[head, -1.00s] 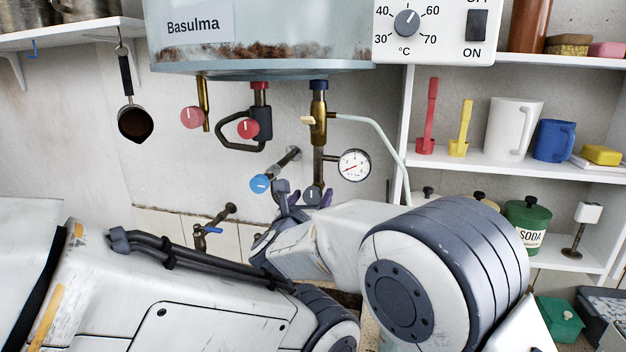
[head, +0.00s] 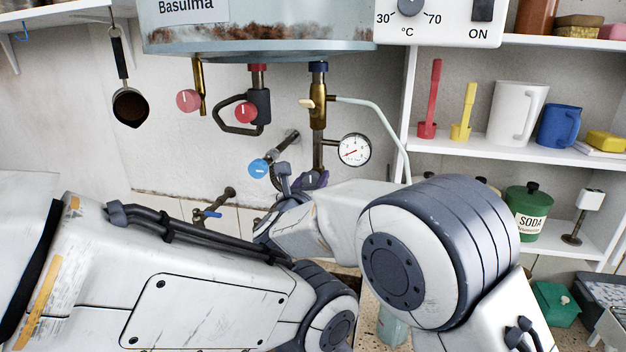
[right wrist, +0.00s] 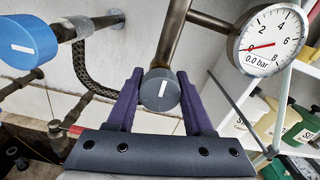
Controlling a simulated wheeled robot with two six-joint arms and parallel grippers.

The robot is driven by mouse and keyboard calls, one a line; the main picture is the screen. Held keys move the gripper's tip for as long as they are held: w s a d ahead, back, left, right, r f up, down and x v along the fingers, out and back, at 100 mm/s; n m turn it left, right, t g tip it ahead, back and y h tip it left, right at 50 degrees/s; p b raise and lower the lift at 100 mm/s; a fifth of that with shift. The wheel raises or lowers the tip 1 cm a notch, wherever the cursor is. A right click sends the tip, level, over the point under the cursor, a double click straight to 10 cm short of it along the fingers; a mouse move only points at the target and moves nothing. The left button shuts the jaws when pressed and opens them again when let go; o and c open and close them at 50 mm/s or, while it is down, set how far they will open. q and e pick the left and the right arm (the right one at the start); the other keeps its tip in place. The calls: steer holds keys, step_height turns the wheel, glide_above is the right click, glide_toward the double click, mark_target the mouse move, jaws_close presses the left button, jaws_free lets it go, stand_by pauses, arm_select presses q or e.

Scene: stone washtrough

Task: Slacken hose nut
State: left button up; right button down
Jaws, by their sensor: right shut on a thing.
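My right gripper (right wrist: 160,95) is shut on a round grey knob (right wrist: 158,90) with a white line. Its purple fingers lie on either side of the knob, at the lower end of a brown metal pipe (right wrist: 172,35). The white line stands close to upright. In the head view, my right gripper (head: 303,180) is at the foot of the brass pipe below the tank, partly hidden by my own wrist. A dark braided hose (right wrist: 82,68) hangs left of the gripper in the right wrist view. I cannot make out which part is the hose nut. My left gripper is out of view.
A blue knob (head: 258,168) sits just left of the gripper, and a dial gauge (head: 354,150) just right. Red knobs (head: 188,100) and the tank (head: 260,35) are above. A blue-handled tap (head: 212,214) is lower left. Shelves (head: 480,152) stand at right.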

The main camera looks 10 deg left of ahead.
steer(key=shift+f+n+b, duration=0.15)
steer(key=shift+n+b, duration=0.9)
steer(key=shift+n, duration=0.15)
steer(key=n+b, duration=0.1)
steer(key=n, duration=0.1)
steer(key=shift+n, duration=0.4)
steer(key=n, duration=0.2)
steer(key=shift+n+b, duration=0.3)
steer(key=shift+b, duration=0.1)
steer(key=n, duration=0.3)
steer(key=shift+r+n, duration=0.2)
steer(key=shift+n, duration=0.1)
steer(key=n+p, duration=0.1)
steer(key=n, duration=0.2)
steer(key=shift+n, duration=0.4)
steer(key=n+p, duration=0.1)
steer(key=n, duration=0.2)
steer(key=shift+r+n+p, duration=0.1)
steer(key=shift+n+p, duration=0.2)
steer(key=shift+p, duration=0.1)
steer(key=n+p, duration=0.2)
steer(key=n, duration=0.2)
steer(key=shift+n+p, duration=1)
steer(key=shift+n, duration=0.7)
